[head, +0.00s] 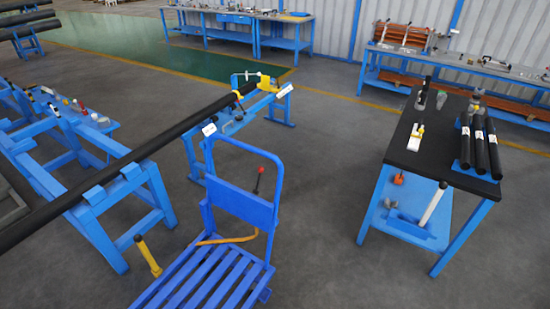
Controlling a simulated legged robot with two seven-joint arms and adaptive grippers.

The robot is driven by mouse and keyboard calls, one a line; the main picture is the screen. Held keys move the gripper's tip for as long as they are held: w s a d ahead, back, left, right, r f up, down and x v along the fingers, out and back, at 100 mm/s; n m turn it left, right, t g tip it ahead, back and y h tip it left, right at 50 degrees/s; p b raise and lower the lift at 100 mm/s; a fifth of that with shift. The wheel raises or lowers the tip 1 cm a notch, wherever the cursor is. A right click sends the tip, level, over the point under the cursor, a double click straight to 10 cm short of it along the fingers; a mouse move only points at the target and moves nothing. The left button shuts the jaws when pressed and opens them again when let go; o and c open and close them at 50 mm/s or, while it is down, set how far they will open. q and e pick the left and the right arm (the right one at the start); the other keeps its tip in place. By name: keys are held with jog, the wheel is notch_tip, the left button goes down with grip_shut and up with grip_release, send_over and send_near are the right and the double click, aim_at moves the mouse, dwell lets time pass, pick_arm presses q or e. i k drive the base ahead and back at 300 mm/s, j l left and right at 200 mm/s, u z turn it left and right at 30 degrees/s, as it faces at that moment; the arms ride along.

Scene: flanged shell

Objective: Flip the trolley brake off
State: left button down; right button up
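A blue trolley (204,280) with a slatted deck stands at the bottom centre of the head view. Its upright push handle (278,185) is a blue hoop at the far end of the deck. A thin dark lever with a red knob (257,180) stands upright inside the hoop. A thicker yellow post or lever (147,256) leans at the deck's left side. I cannot tell from this view which of them is the brake. A yellow-orange strap or hose (228,239) lies near the handle's foot. Neither of my grippers is in view.
A long black pipe (110,165) runs diagonally across blue stands (95,210) on the left, close behind the trolley. A blue-legged table (400,150) with a black top, bearing black tubes (480,143), stands at right. The grey floor between trolley and table is clear.

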aim_at(260, 170)
jog(key=i+l, duration=0.2)
jog(key=i, duration=0.25)
jog(key=i+l+z, duration=0.1)
jog(key=i, duration=0.35)
jog(key=i+l, duration=0.3)
jog(key=i, duration=0.15)
jog(key=z, duration=0.05)
